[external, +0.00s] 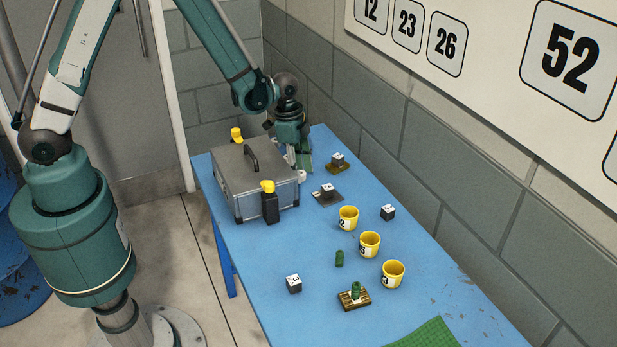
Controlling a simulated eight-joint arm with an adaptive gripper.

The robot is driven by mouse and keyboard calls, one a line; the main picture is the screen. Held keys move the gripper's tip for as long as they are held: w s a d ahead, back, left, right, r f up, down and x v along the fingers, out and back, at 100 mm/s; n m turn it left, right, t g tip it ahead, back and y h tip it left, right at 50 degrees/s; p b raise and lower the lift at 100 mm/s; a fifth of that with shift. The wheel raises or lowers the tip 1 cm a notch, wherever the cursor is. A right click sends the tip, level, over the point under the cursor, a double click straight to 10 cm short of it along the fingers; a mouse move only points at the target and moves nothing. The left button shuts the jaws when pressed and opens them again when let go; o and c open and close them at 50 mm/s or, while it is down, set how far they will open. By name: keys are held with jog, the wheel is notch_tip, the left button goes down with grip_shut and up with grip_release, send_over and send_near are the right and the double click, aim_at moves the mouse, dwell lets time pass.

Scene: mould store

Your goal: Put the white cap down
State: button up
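My gripper (301,169) points down at the far end of the blue table, just behind and right of the grey metal case. A small white cap (301,177) shows at its fingertips, by the case's right corner. The fingers appear closed on the cap, though they are small and partly overlapped in this view. The gap between the cap and the tabletop is hard to judge.
The grey case (238,187) has yellow-topped items beside it, one a black bottle (270,204).

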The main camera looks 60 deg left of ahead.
jog(key=shift+r, duration=0.15)
notch_tip(320, 180, up, 12)
jog(key=s+a+p, duration=0.1)
jog(key=shift+a, duration=0.15)
dwell(0.7)
jog(key=shift+s, duration=0.15)
dwell(0.6)
jog(key=s+a+r+n+t, duration=0.1)
jog(key=s+r+n, duration=0.1)
jog(key=s+r, duration=0.45)
jog(key=s+r+n+t, duration=0.2)
jog(key=s+r, duration=0.2)
jog(key=r, duration=0.6)
jog(key=s+r+n+t, duration=0.1)
jog(key=s+r, duration=0.3)
jog(key=s, duration=0.5)
jog(key=s+a+r+n+t+y, duration=0.1)
jog(key=s+r+n, duration=0.3)
jog(key=s, duration=0.4)
jog(key=shift+s+a+t, duration=0.25)
jog(key=shift+s+t, duration=0.1)
jog(key=shift+t, duration=0.15)
jog(key=shift+f, duration=0.15)
notch_tip(320, 180, down, 4)
jog(key=b, duration=0.4)
jog(key=shift+f+b, duration=0.25)
jog(key=shift+b, duration=0.05)
